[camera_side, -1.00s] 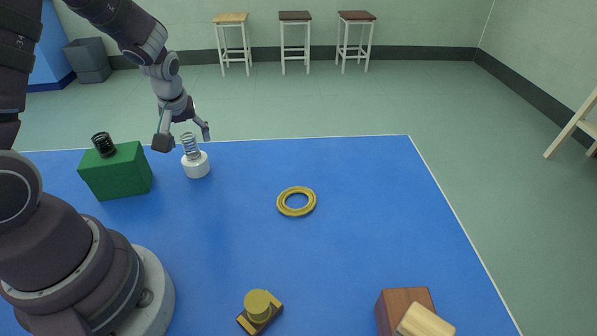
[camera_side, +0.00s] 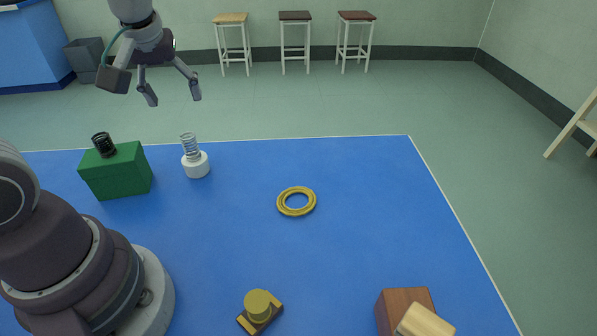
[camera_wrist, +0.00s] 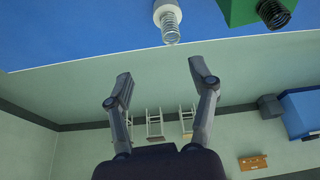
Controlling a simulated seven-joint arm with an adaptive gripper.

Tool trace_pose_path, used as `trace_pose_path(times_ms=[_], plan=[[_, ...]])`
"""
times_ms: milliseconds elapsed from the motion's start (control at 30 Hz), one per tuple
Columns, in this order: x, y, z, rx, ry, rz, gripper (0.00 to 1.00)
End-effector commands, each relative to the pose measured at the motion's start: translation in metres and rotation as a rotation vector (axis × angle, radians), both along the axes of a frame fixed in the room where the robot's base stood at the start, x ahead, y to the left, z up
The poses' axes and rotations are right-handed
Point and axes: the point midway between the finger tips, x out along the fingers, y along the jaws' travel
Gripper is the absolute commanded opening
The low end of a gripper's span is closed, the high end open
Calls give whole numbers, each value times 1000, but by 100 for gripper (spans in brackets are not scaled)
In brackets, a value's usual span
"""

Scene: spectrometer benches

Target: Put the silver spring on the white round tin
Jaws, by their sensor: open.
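The silver spring (camera_side: 189,145) stands upright, leaning slightly, on top of the white round tin (camera_side: 196,166) at the back left of the blue table. In the wrist view the spring (camera_wrist: 170,27) and the tin (camera_wrist: 165,7) show at the top edge, the tin partly cut off. My gripper (camera_side: 172,102) is open and empty, above and a little behind the spring and clear of it. Its two spread fingers also show in the wrist view (camera_wrist: 157,82), with nothing between them.
A green block (camera_side: 117,173) with a black spring (camera_side: 103,145) on it stands left of the tin. A yellow ring (camera_side: 297,201) lies mid-table. A yellow part (camera_side: 258,307) and a brown block (camera_side: 403,300) with a pale wooden piece are at the front. The table's right side is mostly clear.

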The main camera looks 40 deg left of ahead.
Motion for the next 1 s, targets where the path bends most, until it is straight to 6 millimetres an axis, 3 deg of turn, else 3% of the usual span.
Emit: trace_pose_path(times_ms=[200,367,1000], plan=[[-35,-72,24,9,-69,-609,59],[-56,-99,25,59,-91,-885,59],[-59,-102,25,68,-92,-918,59]])
